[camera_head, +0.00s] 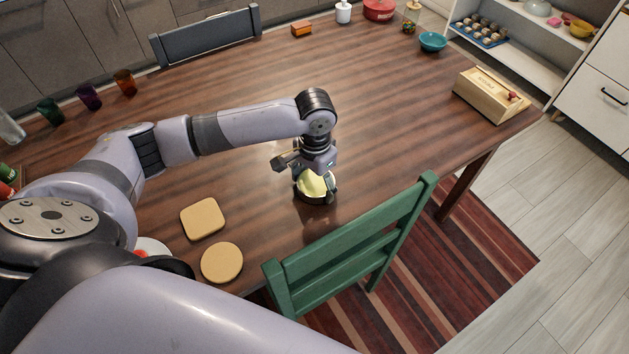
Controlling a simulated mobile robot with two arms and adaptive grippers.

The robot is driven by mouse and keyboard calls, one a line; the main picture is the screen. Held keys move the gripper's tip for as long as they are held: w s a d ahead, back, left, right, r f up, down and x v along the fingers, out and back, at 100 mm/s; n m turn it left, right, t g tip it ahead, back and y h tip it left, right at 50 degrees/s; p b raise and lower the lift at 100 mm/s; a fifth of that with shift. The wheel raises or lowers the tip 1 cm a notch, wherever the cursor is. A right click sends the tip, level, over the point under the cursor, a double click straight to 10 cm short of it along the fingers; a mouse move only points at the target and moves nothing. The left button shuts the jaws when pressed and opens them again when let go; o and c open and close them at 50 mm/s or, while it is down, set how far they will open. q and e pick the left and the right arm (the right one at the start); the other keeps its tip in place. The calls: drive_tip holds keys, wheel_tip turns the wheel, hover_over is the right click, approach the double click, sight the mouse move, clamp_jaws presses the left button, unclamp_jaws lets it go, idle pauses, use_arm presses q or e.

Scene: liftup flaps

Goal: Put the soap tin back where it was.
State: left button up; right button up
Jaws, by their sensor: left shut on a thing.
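My left gripper (316,184) points down over the wooden table, near its front edge. It is shut on a small round tin (311,186) with a pale yellow top and a darker rim, which looks like the soap tin. The fingers cover part of the tin. I cannot tell whether the tin touches the table or is just above it. My right gripper is not in view.
A green chair (345,255) stands close in front of the tin. A square coaster (203,219) and a round one (222,262) lie left. A wooden box (488,95) and teal bowl (432,41) sit right. The table's middle (400,115) is clear.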

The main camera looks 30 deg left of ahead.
use_arm(q)
drive_tip(key=o, duration=1.4)
